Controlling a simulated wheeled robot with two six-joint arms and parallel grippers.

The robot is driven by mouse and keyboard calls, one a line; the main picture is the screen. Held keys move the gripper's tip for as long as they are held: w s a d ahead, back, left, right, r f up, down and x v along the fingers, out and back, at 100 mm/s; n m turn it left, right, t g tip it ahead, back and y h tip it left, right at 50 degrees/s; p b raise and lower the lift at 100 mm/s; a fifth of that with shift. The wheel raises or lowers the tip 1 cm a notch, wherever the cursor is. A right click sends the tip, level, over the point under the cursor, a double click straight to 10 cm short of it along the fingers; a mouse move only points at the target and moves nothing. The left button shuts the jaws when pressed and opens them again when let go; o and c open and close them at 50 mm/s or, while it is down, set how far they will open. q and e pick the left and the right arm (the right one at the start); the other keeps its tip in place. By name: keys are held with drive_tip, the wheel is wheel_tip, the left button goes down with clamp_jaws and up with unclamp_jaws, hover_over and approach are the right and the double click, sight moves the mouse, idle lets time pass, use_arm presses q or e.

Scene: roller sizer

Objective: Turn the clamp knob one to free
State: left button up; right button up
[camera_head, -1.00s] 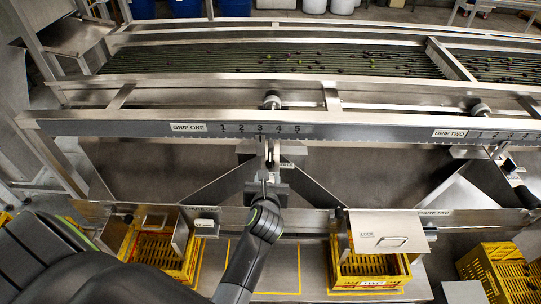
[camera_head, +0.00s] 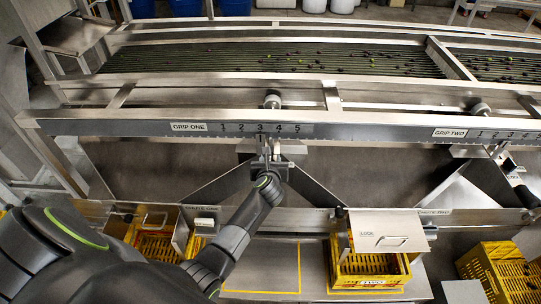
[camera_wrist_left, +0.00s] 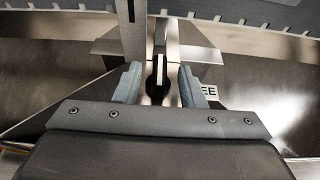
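Clamp knob one is a small dark knob with a pale upright bar, seen in the left wrist view (camera_wrist_left: 157,82) below the scale rail. My left gripper (camera_wrist_left: 160,87) has its two grey fingers apart, one on each side of the knob, and no firm contact shows. In the head view my left gripper (camera_head: 267,160) is under the GRIP ONE scale (camera_head: 262,128) and mostly hides the knob. A label (camera_wrist_left: 209,90) ending in "EE" is partly hidden by the right-hand finger. My right gripper is not in view.
Slanted metal chute plates (camera_head: 318,187) flank the knob. A second clamp and GRIP TWO scale (camera_head: 455,133) lie further right.

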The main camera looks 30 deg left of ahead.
use_arm(q)
drive_tip(key=shift+b+x, duration=0.3)
drive_tip(key=shift+x, duration=1.9)
clamp_jaws()
